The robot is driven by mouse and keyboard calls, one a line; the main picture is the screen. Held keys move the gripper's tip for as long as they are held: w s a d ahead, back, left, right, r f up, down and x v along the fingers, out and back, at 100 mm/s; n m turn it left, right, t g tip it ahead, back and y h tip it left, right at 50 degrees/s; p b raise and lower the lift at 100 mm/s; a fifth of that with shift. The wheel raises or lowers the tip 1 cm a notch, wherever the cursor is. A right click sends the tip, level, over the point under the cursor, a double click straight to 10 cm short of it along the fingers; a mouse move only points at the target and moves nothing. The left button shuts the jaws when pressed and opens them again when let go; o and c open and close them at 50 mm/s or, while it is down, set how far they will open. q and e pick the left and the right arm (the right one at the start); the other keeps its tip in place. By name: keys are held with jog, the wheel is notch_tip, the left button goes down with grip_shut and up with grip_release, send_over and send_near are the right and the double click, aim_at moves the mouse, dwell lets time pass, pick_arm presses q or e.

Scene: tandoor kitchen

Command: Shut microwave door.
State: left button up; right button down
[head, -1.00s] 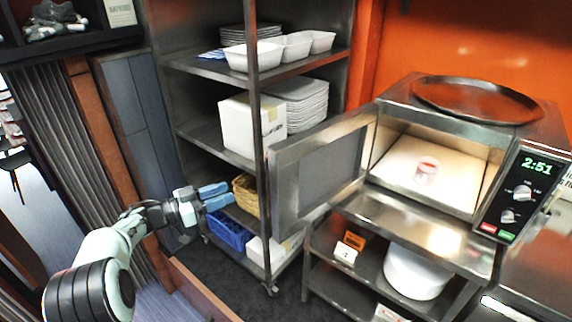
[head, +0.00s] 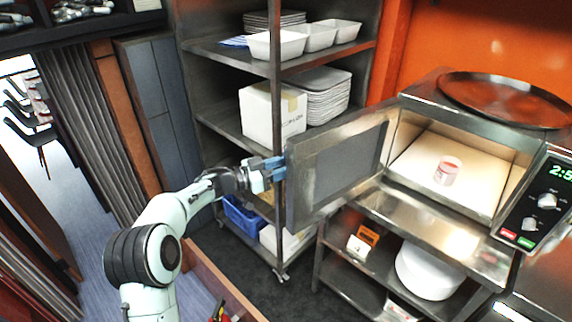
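The microwave (head: 481,118) stands at the right with its door (head: 338,168) swung wide open to the left. A small white and red cup (head: 447,171) sits inside on the pale cavity floor. My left gripper (head: 272,170), with blue fingers, is at the door's outer free edge. Its tips look close to that edge; I cannot tell whether they touch it. The finger gap is too small to judge. My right gripper is not in view.
A metal shelf rack (head: 230,125) with white containers (head: 311,37), a white box (head: 272,111) and a blue crate (head: 243,217) stands behind my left arm. A steel stand (head: 437,237) holds the microwave. A round tray (head: 505,98) lies on top of it.

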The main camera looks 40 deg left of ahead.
pick_arm(q)
jog(key=shift+w+d, duration=0.2)
jog(key=shift+w, duration=0.25)
jog(key=shift+c, duration=0.3)
grip_shut()
